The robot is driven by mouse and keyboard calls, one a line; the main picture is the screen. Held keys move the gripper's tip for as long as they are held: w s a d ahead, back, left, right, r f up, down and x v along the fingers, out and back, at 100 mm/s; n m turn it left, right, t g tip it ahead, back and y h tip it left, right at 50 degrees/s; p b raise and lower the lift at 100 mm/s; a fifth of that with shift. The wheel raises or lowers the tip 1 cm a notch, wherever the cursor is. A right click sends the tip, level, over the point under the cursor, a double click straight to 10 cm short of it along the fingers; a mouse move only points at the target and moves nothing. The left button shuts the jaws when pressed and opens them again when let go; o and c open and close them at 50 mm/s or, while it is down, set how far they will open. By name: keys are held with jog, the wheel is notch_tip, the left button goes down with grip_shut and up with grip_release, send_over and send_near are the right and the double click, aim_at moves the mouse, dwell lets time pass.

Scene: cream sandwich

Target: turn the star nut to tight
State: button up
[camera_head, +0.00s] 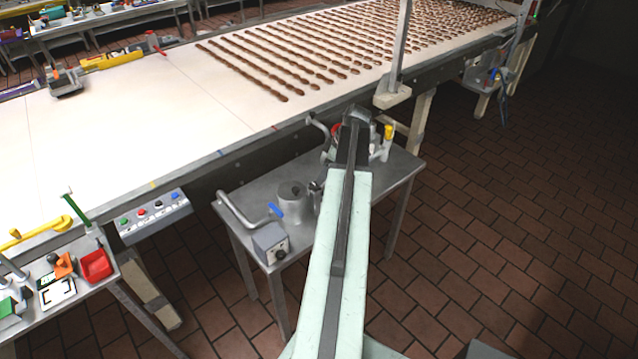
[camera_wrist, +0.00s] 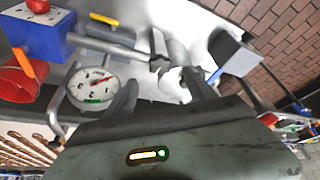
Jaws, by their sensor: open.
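A small dark grey lobed part (camera_wrist: 158,62), which looks like the star nut, sits at the end of a grey pipe in the wrist view. It lies just beyond the gap of my gripper (camera_wrist: 160,82), nearer the left finger. My two dark fingers are apart with nothing clearly held between them. Pale metal fittings show behind the gap. I cannot tell whether a finger touches the nut or how tight it is. In the head view my arm reaches over the small metal table (camera_head: 402,165) and hides part of its equipment.
A round gauge (camera_wrist: 95,85), a blue box (camera_wrist: 38,38) and a red cup (camera_wrist: 22,78) crowd the left of the wrist view. A grey box (camera_wrist: 238,55) is at right. The conveyor (camera_head: 120,110) runs behind the table; tiled floor (camera_head: 520,200) is open at right.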

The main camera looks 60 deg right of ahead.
aim_at(316, 185)
jog(key=b+x, duration=0.5)
jog(key=x, duration=0.1)
jog(key=shift+f, duration=0.25)
jog(key=shift+r, duration=0.1)
jog(key=c, duration=1.3)
jog(key=shift+d, duration=0.1)
jog(key=shift+c, duration=0.3)
